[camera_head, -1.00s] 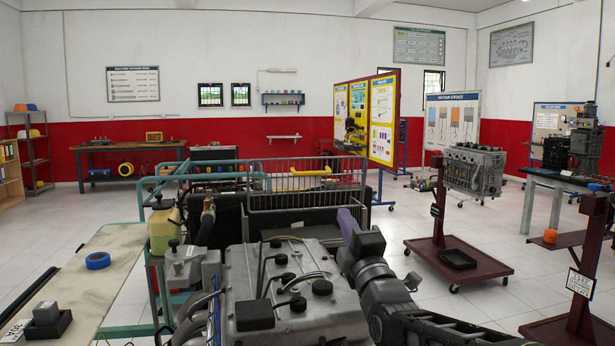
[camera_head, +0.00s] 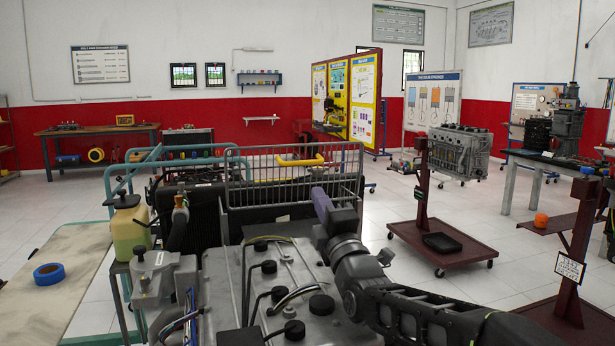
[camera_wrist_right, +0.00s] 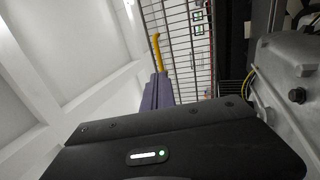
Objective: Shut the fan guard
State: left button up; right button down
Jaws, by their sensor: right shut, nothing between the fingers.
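The fan guard (camera_head: 265,190) is a grey wire grid standing roughly upright beyond the engine, near the dark radiator. Its yellow handle (camera_head: 287,162) is near the top edge. My right gripper (camera_head: 321,203), with purple fingers, is shut and empty in front of the guard's right part, below the handle; whether it touches the wires I cannot tell. In the right wrist view the purple fingers (camera_wrist_right: 157,92) point towards the guard (camera_wrist_right: 185,35) and the yellow handle (camera_wrist_right: 157,52) lies beyond their tips. My left gripper is out of view.
The grey engine (camera_head: 275,275) with black caps and hoses fills the near middle. A yellowish bottle (camera_head: 129,228) stands to its left, beside a bench (camera_head: 75,255) with blue tape (camera_head: 49,273). A red engine stand (camera_head: 440,240) is at right, with open floor around it.

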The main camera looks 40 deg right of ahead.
aim_at(302, 164)
jog(key=p+x, duration=0.3)
jog(key=x, duration=0.7)
jog(key=shift+r, duration=0.1)
